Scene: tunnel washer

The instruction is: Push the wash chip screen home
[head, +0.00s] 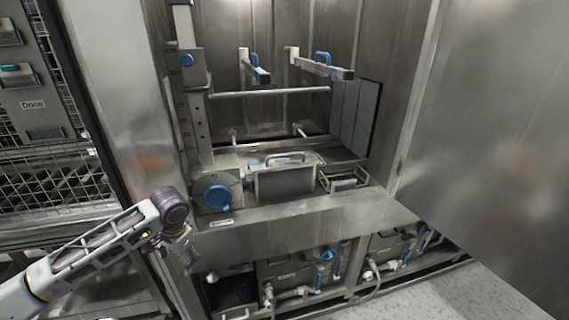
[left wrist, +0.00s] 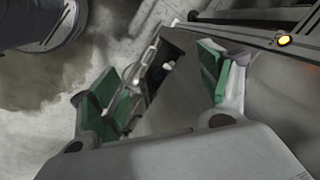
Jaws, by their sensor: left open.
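A steel box-shaped screen (head: 285,183) with a bar handle on top sits at the front of the washer's sill; I take it for the wash chip screen. I cannot tell how far it is seated. My left gripper (head: 184,250) is at the lower left of the washer opening, left of and below the screen, touching nothing that I can make out. In the left wrist view my left gripper (left wrist: 160,76) is open, its green pads apart with nothing held between them. My right gripper is not in view.
A blue round knob (head: 217,197) is left of the screen, and a small open tray (head: 343,180) is right of it. Steel rails with blue clips (head: 322,66) jut above. An open door panel (head: 480,140) stands on the right. Pipes and valves (head: 325,265) run below.

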